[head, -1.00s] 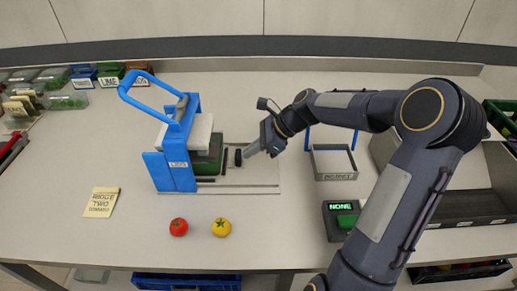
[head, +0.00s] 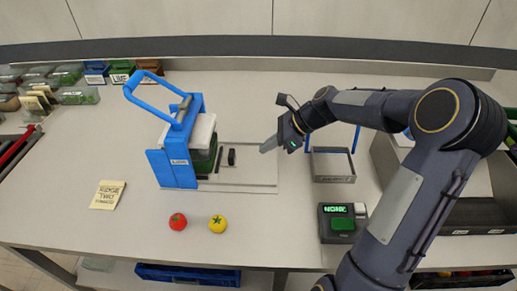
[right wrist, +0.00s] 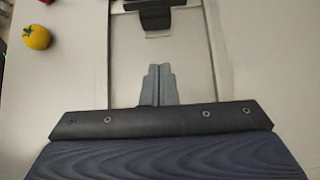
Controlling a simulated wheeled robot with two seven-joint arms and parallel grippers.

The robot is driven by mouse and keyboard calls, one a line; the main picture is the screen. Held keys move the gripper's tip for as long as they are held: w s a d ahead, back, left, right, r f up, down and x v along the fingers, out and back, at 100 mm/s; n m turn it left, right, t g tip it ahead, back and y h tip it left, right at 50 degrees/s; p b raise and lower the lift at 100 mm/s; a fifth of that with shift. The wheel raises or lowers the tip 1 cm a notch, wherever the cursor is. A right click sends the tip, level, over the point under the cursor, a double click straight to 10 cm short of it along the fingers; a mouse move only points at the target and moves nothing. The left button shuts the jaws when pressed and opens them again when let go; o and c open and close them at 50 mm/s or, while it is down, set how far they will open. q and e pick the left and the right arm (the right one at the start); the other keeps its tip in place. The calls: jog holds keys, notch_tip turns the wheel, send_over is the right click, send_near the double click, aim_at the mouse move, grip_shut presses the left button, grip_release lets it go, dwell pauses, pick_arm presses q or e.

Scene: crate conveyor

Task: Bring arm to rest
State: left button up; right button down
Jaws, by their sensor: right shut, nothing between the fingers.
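My right gripper (head: 268,146) is shut and empty. It hangs above the right end of the pale base of the blue press-like machine (head: 172,168), apart from its small black handle block (head: 231,157). In the right wrist view its closed fingers (right wrist: 158,86) point at that black block (right wrist: 156,14) across a bare stretch of base. My right arm (head: 410,190) reaches in from the right, bent at the elbow. My left gripper is out of the frames.
A red tomato (head: 178,221) and a yellow tomato (head: 217,224) lie at the front, left of a dark device with a green button (head: 342,224). A grey tray (head: 333,178) labelled "REJECT" stands close right of the gripper. A note card (head: 107,195) lies left.

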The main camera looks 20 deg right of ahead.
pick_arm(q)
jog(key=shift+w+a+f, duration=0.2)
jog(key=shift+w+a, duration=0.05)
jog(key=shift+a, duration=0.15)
pick_arm(e)
jog(key=v, duration=0.6)
jog(key=shift+r, duration=0.35)
jog(key=s+a+r+n+h, duration=0.3)
jog(key=s+a+n, duration=0.5)
jog(key=s+n, duration=0.35)
jog(key=s+a+f+n, duration=0.2)
jog(key=s+n, duration=0.3)
jog(key=s, duration=0.1)
jog(key=s+a+f+n+t+h, duration=0.1)
jog(key=s+f+n, duration=0.1)
jog(key=s+n, duration=0.3)
jog(key=shift+s+a+f+n, duration=0.25)
jog(key=shift+s+a+n, duration=0.1)
jog(key=shift+s+a, duration=0.1)
